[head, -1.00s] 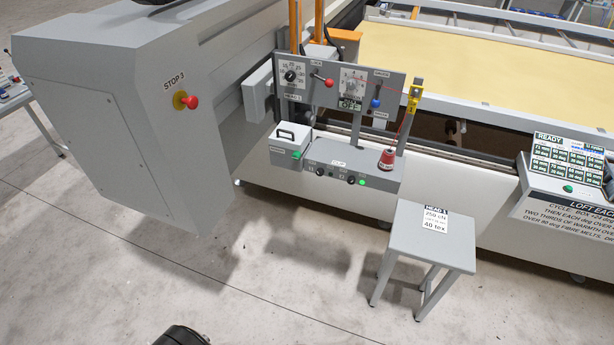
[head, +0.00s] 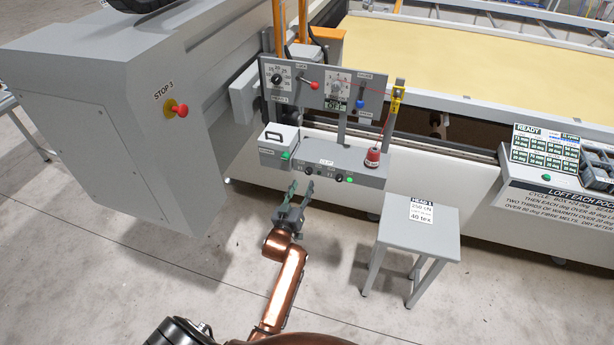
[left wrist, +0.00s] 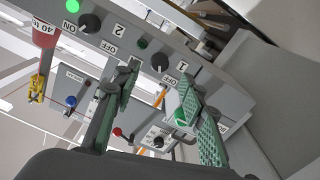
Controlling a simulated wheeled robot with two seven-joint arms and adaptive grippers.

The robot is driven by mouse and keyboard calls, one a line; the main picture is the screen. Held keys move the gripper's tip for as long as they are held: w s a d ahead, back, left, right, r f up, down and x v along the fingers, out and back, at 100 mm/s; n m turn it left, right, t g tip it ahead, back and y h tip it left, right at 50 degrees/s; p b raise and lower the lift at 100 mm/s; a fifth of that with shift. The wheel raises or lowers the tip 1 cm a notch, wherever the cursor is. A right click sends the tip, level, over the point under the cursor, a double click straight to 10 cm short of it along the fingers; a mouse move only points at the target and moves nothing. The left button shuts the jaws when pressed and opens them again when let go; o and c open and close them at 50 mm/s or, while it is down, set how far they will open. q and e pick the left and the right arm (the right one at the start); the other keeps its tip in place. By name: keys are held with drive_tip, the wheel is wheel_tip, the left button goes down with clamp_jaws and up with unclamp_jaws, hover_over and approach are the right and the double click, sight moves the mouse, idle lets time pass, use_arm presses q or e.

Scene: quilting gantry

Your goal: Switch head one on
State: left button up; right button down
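The switch box (head: 345,165) hangs low on the quilting machine's front, with two black knobs. The left knob, marked 1 (head: 309,172), also shows in the left wrist view (left wrist: 160,62); the lamp (left wrist: 142,43) near it looks dark. The knob marked 2 (head: 339,177) has a bright green lamp (head: 350,179) beside it. I cannot read which way knob 1 points. My left gripper (head: 301,190) is open and empty, just below and in front of the box, fingers pointing toward it. In the left wrist view knob 1 shows between the fingers (left wrist: 160,88). My right gripper is out of view.
A panel (head: 300,95) with dials and a red lever stands above. A small box with a green button (head: 285,155) sits left of the knobs; a red thread cone (head: 373,157) sits right. A grey stool (head: 405,237) stands right. A red stop button (head: 181,110) is at left.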

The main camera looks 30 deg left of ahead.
sight(308, 174)
use_arm(q)
drive_tip(key=x, duration=0.6)
drive_tip(key=shift+w+f, duration=0.1)
drive_tip(key=shift+w, duration=0.1)
drive_tip(key=shift+c, duration=0.5)
clamp_jaws()
